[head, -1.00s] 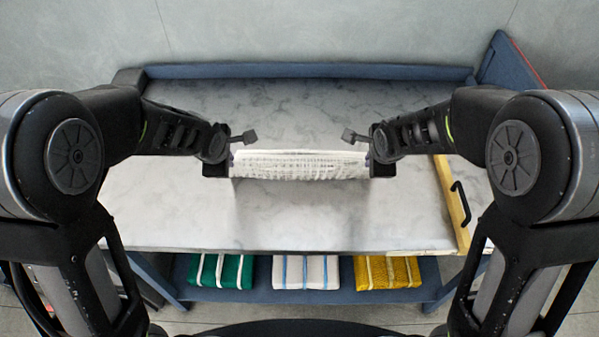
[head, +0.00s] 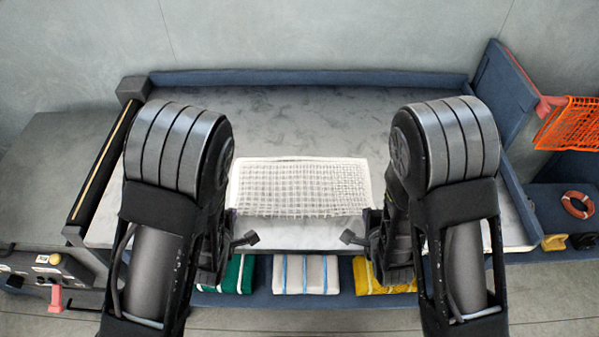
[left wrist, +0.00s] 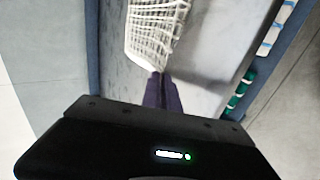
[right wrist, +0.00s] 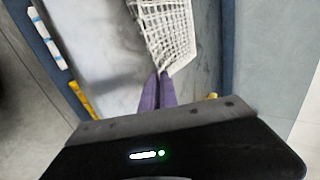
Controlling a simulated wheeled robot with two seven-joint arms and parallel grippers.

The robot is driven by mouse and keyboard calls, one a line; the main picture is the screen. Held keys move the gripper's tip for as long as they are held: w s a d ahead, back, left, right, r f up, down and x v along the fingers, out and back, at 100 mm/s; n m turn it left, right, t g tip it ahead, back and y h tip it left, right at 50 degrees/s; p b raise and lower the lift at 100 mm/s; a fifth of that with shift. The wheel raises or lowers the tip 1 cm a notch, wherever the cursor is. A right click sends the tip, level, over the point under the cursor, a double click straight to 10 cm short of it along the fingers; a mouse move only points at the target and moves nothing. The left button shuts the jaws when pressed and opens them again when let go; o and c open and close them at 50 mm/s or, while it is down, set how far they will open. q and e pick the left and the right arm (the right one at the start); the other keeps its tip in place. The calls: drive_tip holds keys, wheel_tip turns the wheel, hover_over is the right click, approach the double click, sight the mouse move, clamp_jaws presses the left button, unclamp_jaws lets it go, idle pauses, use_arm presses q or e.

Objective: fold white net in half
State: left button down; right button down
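The white net (head: 300,187) is spread as a rectangle over the grey marbled tabletop (head: 290,115), its far edge straight and its near edge towards the table's front. My left gripper (left wrist: 158,76) is shut on its near left corner, and my right gripper (right wrist: 157,77) is shut on its near right corner. The purple fingers of each are together in the wrist views. The net also shows in the left wrist view (left wrist: 155,30) and the right wrist view (right wrist: 165,30). I cannot tell how far its near edge is above the table.
Green (head: 238,272), white-and-blue (head: 305,275) and yellow (head: 385,278) strapped bundles lie on a shelf below the table front. A blue rail (head: 310,77) runs along the back. An orange net (head: 570,124) hangs at the right. The table behind the white net is clear.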

use_arm(q)
drive_tip(key=shift+s+f, duration=0.15)
use_arm(e)
drive_tip(key=shift+s+f, duration=0.1)
drive_tip(key=shift+s, duration=0.05)
use_arm(q)
drive_tip(key=c, duration=1.3)
unclamp_jaws()
use_arm(e)
drive_tip(key=c, duration=1.3)
unclamp_jaws()
